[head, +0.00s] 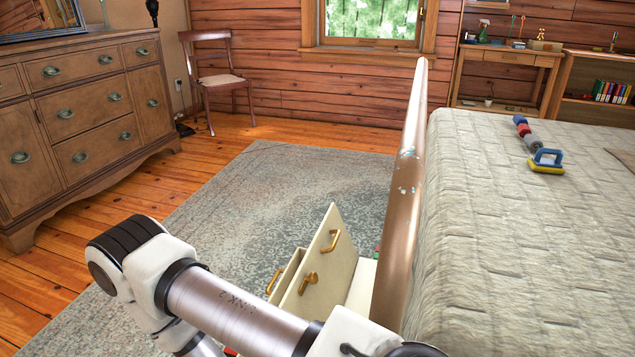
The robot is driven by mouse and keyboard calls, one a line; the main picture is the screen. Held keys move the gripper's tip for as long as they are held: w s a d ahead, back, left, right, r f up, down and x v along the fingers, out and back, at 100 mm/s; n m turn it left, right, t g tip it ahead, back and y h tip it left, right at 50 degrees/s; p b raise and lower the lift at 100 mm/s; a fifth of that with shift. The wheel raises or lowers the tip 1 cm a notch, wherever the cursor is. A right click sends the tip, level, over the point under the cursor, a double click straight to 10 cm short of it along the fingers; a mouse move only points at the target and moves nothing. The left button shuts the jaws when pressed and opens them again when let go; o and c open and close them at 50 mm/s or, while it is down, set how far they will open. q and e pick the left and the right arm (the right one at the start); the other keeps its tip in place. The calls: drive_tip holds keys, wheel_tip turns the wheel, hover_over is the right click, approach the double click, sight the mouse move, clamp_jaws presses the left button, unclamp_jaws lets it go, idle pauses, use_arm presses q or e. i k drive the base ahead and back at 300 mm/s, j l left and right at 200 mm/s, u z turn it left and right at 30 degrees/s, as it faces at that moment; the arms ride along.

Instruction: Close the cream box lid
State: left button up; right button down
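The cream box (362,284) stands on the rug beside the bed, low in the head view. A cream panel (326,262) with brass handles stands up at a tilt on it and looks like its raised lid. A lower cream part (285,274) with another brass handle shows to the left of the panel. My arm and the bed's footboard hide much of the box, and its inside is mostly hidden. My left arm crosses the bottom of the view in front of the box, but its fingertips do not show. My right gripper is out of view.
The bed's brown footboard (404,205) rises close to the right of the box. On the bed (530,240) lie a blue and yellow object (546,161) and small blocks. A wooden dresser (85,115) and a chair (216,80) stand left. The rug (250,205) is clear beyond the box.

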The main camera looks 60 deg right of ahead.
sight(331, 254)
drive_tip(key=i+z, duration=0.25)
drive_tip(key=z, duration=0.15)
drive_tip(key=i+z, duration=0.25)
drive_tip(key=z, duration=0.2)
drive_tip(key=i+j+z, duration=0.1)
drive_tip(key=z, duration=0.3)
drive_tip(key=i+j+z, duration=0.2)
drive_tip(key=z, duration=0.25)
drive_tip(key=i+j, duration=0.05)
drive_tip(key=i, duration=0.05)
